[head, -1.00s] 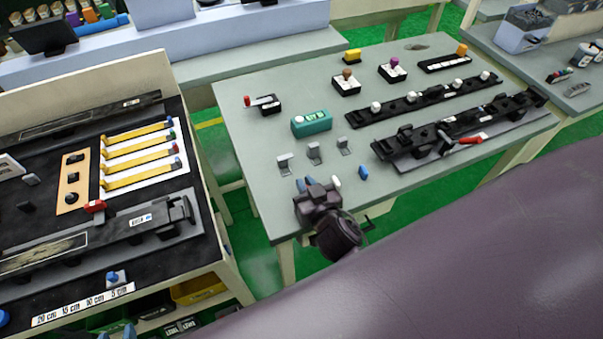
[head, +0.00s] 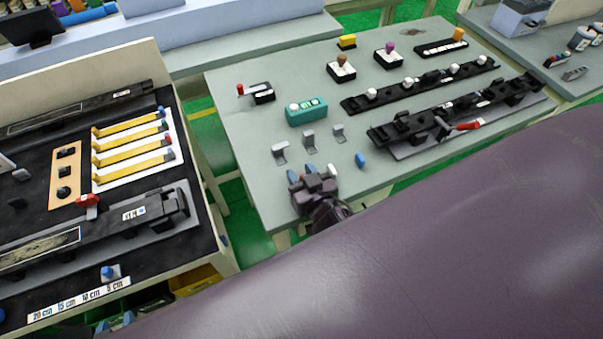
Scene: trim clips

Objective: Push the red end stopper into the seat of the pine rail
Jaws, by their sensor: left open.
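My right gripper (head: 307,180) is over the front left edge of the grey table (head: 250,150), with bluish tips pointing away. Its jaw gap is too small to read. A small white piece (head: 332,170) shows beside its tips; I cannot tell whether it touches. My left gripper (head: 116,324) shows only as bluish, spread tips at the bottom left. It is open. I cannot make out the red end stopper surely. Several yellow wood-like strips (head: 133,145) with coloured right ends lie on a white board; I cannot tell whether one is the pine rail.
A blue piece (head: 361,160) and grey clips (head: 310,143) lie near the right gripper. A teal box (head: 307,111) and a black fixture with a red handle (head: 469,125) stand further off. A red lever (head: 87,200) stands on the left bench. My purple arm link covers the lower right.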

